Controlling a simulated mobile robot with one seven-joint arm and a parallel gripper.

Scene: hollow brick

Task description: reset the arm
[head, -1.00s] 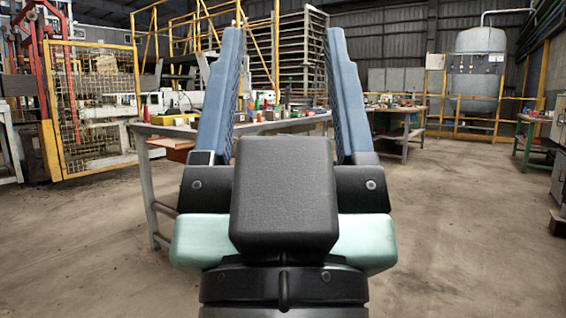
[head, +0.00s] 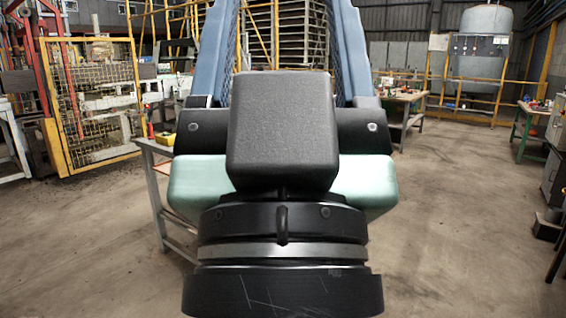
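My gripper (head: 283,45) fills the middle of the head view, seen from behind and pointing away from me. Its two blue fingers stand apart, one on each side of a dark block-shaped housing. The fingertips run past the top edge of the picture. The gap between the fingers that shows holds nothing; the background is visible through it. The housing hides the lower part of the gap.
A workbench (head: 160,150) stands behind my gripper at left, mostly hidden by it. A yellow mesh fence (head: 92,105) is at far left. A second table (head: 402,97) and a tank (head: 484,48) are at back right. Open concrete floor lies at right.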

